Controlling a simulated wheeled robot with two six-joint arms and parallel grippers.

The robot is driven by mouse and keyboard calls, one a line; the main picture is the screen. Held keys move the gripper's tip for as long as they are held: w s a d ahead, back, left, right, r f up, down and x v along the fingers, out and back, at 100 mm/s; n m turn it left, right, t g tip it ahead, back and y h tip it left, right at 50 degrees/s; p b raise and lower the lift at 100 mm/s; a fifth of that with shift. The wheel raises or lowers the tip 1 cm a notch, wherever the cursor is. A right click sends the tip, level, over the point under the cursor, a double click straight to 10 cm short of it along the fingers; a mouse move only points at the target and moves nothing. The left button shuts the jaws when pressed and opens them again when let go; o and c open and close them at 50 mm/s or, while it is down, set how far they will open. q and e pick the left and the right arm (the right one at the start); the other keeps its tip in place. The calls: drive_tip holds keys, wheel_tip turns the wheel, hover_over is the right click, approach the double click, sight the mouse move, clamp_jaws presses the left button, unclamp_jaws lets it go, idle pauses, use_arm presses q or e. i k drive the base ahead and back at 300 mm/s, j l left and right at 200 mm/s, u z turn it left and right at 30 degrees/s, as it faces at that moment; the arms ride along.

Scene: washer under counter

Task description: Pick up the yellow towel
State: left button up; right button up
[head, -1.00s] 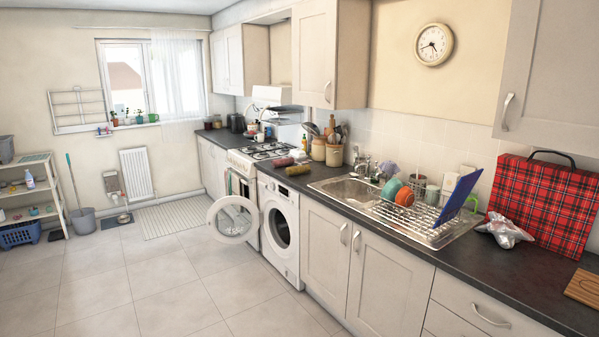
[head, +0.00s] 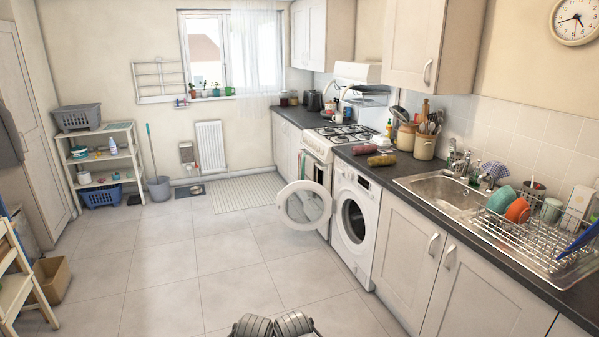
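The yellow towel (head: 381,160) is rolled up. It lies on the dark counter above the washer, near the counter's front edge. A red rolled towel (head: 367,149) lies just behind it. Two grey rounded ribbed parts of mine show side by side at the bottom edge, one at left (head: 252,326) and one at right (head: 295,323). They are cut off by the frame, so no fingers can be made out. They are low over the floor in the picture and far from the yellow towel.
The washer (head: 355,218) stands under the counter with its round door (head: 304,205) swung open into the aisle. The sink (head: 440,193) and dish rack lie to the right. A stepped wooden stand (head: 14,280) and a brown box (head: 50,279) are at left. The middle floor is clear.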

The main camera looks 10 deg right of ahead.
sight(384, 160)
drive_tip(key=i+j+z, duration=0.15)
drive_tip(key=i, duration=1.35)
drive_tip(key=i+j+z, duration=0.1)
drive_tip(key=i+z, duration=0.35)
drive_tip(key=i+j+z, duration=0.2)
drive_tip(key=z, duration=0.2)
drive_tip(key=i+j+z, duration=0.7)
drive_tip(key=z, duration=0.2)
drive_tip(key=i+j+z, duration=0.2)
drive_tip(key=j+z, duration=0.2)
drive_tip(key=j, duration=0.2)
drive_tip(key=i, duration=0.5)
drive_tip(key=l+z, duration=0.05)
